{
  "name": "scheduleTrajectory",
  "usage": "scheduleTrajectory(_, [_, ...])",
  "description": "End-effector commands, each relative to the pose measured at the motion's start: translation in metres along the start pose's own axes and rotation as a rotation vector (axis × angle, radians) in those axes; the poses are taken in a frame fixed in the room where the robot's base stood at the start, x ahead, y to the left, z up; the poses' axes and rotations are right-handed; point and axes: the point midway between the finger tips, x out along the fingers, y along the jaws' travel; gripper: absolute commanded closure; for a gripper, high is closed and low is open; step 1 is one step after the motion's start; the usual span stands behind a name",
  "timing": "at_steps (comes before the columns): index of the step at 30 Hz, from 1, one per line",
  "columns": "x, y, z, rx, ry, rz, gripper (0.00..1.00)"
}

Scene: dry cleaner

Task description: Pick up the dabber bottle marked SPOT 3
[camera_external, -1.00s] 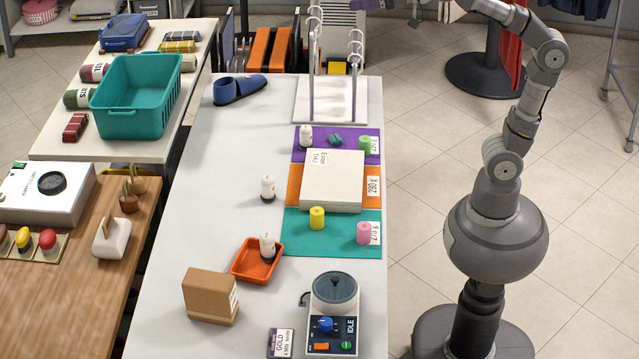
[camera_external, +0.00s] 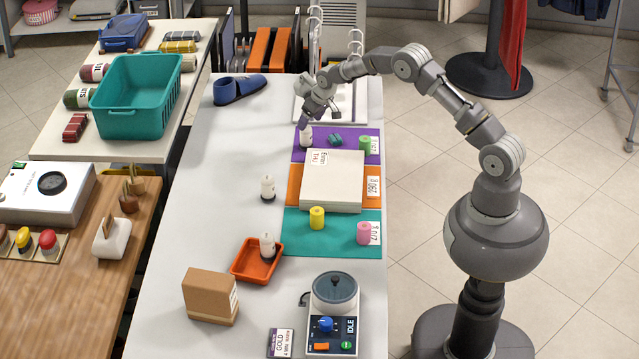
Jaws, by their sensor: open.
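One bottle (camera_external: 306,140) is on the purple mat at the far end. Another bottle (camera_external: 268,188) is on bare table left of the orange mat. The third bottle (camera_external: 267,246) is in the orange tray (camera_external: 238,272). Their markings are too small to read, so I cannot tell which is SPOT 3. My gripper (camera_external: 304,124) is open and points down at the top of the bottle on the purple mat. Whether its fingers are around or just above that bottle is unclear.
A pale box (camera_external: 333,190) lies across the mats. A yellow spool (camera_external: 317,217), a pink spool (camera_external: 364,233) and a green spool (camera_external: 365,145) stand near it. A white rack (camera_external: 361,105) is behind my gripper. The table's left side is mostly clear.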

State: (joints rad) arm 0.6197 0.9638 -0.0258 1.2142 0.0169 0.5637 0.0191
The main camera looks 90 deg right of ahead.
Motion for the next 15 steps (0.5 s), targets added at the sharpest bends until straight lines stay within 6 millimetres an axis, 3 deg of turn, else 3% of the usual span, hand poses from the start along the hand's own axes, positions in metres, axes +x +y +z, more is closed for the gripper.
scheduleTrajectory(15, [0.079, 0.008, 0.004, 0.003, -0.008, 0.002, 0.26])
